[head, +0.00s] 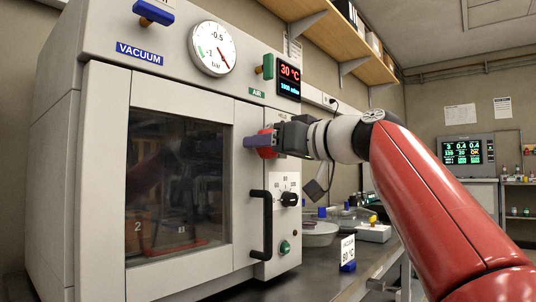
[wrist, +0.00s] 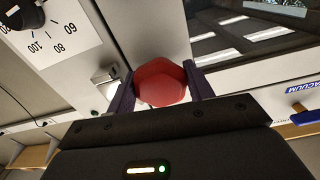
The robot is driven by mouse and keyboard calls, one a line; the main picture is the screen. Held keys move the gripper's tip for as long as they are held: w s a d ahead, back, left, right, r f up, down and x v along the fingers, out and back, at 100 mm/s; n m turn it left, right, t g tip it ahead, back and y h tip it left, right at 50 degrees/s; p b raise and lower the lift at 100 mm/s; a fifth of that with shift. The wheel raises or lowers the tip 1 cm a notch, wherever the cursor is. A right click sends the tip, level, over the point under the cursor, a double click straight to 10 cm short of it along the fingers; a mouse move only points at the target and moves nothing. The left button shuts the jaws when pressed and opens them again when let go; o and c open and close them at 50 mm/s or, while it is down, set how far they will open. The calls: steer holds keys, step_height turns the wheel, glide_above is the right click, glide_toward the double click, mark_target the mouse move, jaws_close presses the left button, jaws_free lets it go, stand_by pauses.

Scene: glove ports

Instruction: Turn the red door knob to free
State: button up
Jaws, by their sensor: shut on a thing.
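The red door knob (head: 267,151) is on the front of the grey vacuum oven, at the door's right edge above the black handle. In the wrist view the faceted red knob (wrist: 160,82) sits between the two dark fingers of my gripper (wrist: 159,90), one finger on each side. My gripper (head: 266,142) is shut on the knob in the head view and hides part of it. The knob's markings, if any, are hidden, so I cannot tell its setting. The oven door (head: 88,170) with its dark window looks closed.
A black door handle (head: 266,225) stands out below the knob. A black temperature dial (head: 289,199) is to its right. A green-labelled air valve (head: 265,67) and a pressure gauge (head: 212,49) are above. Glass dishes (head: 318,232) and a sign (head: 348,253) stand on the bench.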

steer(key=n+b, duration=0.1)
steer(key=n, duration=0.4)
steer(key=shift+w+f+n+b, duration=0.1)
steer(key=shift+n+b, duration=0.2)
steer(key=shift+b, duration=0.1)
steer(key=shift+d+n+b, duration=0.1)
steer(key=shift+n+b, duration=0.25)
steer(key=shift+n, duration=1.85)
steer(key=o, duration=1.4)
steer(key=shift+b+v, duration=0.8)
steer(key=shift+v, duration=3.1)
